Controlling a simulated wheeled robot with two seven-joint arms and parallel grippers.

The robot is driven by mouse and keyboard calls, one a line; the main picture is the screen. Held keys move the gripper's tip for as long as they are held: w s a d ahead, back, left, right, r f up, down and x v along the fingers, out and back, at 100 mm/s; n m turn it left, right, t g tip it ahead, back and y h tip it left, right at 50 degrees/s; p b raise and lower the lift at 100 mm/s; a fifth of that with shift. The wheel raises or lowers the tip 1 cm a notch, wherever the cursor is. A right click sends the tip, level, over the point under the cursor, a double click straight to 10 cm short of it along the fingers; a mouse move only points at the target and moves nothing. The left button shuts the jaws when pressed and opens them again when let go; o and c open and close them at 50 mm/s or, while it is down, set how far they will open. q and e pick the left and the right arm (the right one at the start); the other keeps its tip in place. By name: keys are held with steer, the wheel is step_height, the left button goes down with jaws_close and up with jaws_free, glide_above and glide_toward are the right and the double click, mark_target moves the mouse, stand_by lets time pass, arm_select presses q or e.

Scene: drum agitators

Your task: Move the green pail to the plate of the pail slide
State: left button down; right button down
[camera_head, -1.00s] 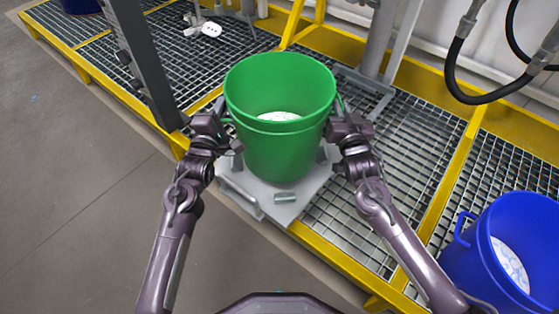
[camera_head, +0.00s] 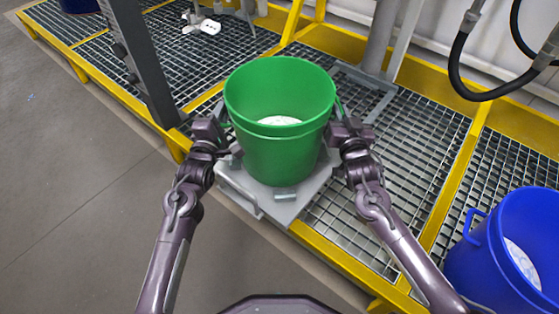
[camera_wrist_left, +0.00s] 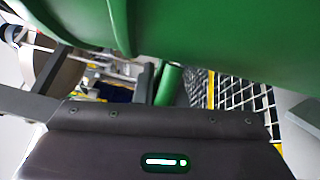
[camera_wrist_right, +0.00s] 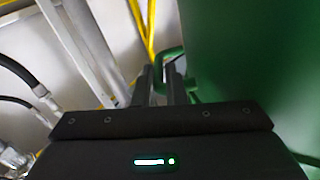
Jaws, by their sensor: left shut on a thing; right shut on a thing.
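The green pail (camera_head: 278,150) is upright, open at the top, with a pale white bottom visible inside. It is directly over the grey plate of the pail slide (camera_head: 308,190); I cannot tell whether its base touches the plate. My left gripper (camera_head: 224,124) is shut on the pail's left handle and my right gripper (camera_head: 338,114) on its right handle. The pail's wall fills the top of the left wrist view (camera_wrist_left: 220,30) and the right side of the right wrist view (camera_wrist_right: 260,70). The right wrist view shows the right handle (camera_wrist_right: 166,60) at the fingers.
A blue pail (camera_head: 485,260) stands at the lower right. A dark upright post (camera_head: 143,65) is close on the left. Yellow-framed grating (camera_head: 430,130) surrounds the slide. Black hoses (camera_head: 462,85) hang at the upper right. The grey floor at the left is clear.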

arm_select(q)
steer(key=shift+f+b, duration=0.2)
steer(key=shift+b, duration=0.2)
arm_select(e)
steer(key=shift+f, duration=0.25)
arm_select(q)
steer(key=c, duration=1.8)
jaws_free()
steer(key=shift+f, duration=0.2)
arm_select(e)
steer(key=c, duration=1.8)
jaws_free()
steer(key=shift+f, duration=0.2)
arm_select(q)
steer(key=o, duration=0.3)
arm_select(e)
steer(key=o, duration=0.3)
steer(key=shift+s, duration=0.1)
arm_select(q)
steer(key=shift+s, duration=0.15)
